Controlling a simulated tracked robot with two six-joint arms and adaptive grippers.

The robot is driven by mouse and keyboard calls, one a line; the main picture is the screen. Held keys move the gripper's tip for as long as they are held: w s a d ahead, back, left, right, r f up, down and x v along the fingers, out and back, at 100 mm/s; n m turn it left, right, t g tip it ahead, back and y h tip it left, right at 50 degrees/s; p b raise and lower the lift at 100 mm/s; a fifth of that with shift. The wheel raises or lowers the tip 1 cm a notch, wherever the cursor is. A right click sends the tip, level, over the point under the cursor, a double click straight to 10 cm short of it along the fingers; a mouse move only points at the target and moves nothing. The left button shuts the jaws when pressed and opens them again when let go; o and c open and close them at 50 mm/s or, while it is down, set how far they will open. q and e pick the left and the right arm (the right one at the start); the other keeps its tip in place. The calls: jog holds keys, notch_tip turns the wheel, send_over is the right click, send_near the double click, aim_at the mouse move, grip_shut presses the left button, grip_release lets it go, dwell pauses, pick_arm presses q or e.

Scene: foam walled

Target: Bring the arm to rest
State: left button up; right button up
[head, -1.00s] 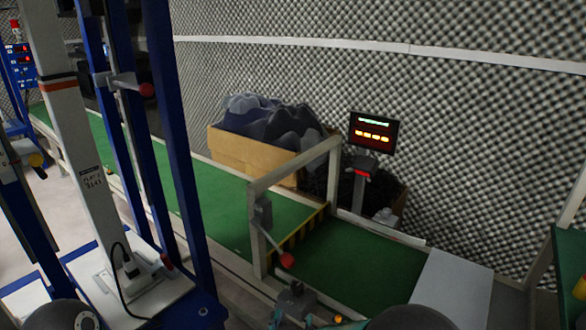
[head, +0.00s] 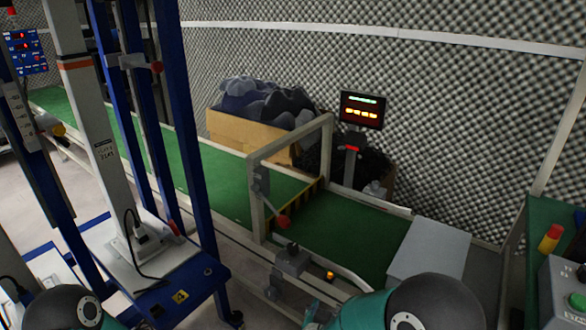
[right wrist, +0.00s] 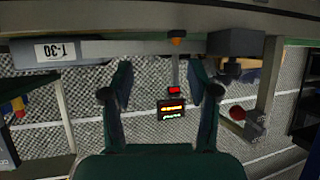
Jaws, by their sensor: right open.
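My right arm shows at the lower edge of the head view as a dark round joint and a teal link; its gripper is mostly cut off or hidden there. In the right wrist view my right gripper (right wrist: 158,78) has its two dark fingers wide apart with nothing between them. The background shows upside down between and beyond the fingers. My left arm shows only as a dark joint at the lower left of the head view; its gripper is out of the picture.
A green conveyor (head: 338,232) with a gate frame (head: 257,200) runs ahead. A grey plate (head: 428,252) lies at its near end. Blue posts (head: 185,130) stand left, a cardboard box (head: 245,137) and a monitor (head: 362,110) behind. A grey control box (head: 562,290) is at right.

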jog(key=s+d+f+g+y, duration=0.1)
jog(key=s+d+f+g, duration=0.1)
jog(key=s+d+f, duration=0.35)
jog(key=s+d+f+g+y, duration=0.1)
jog(key=s+d+f+g, duration=0.15)
jog(key=d+f, duration=0.6)
jog(key=s+a+f+n+g+y, duration=0.1)
jog(key=s+a+f+g+y, duration=0.2)
jog(key=s+a, duration=0.35)
jog(key=s+a+f+n+g+y, duration=0.1)
jog(key=s+a+f+g+y, duration=0.2)
jog(key=s, duration=0.6)
notch_tip(320, 180, up, 32)
jog(key=s+p, duration=0.1)
jog(key=p, duration=3)
jog(key=shift+a+g+p, duration=0.3)
jog(key=shift+g, duration=0.05)
jog(key=shift+f, duration=0.2)
jog(key=c, duration=0.3)
jog(key=shift+w+a, duration=0.1)
jog(key=shift+c, duration=0.3)
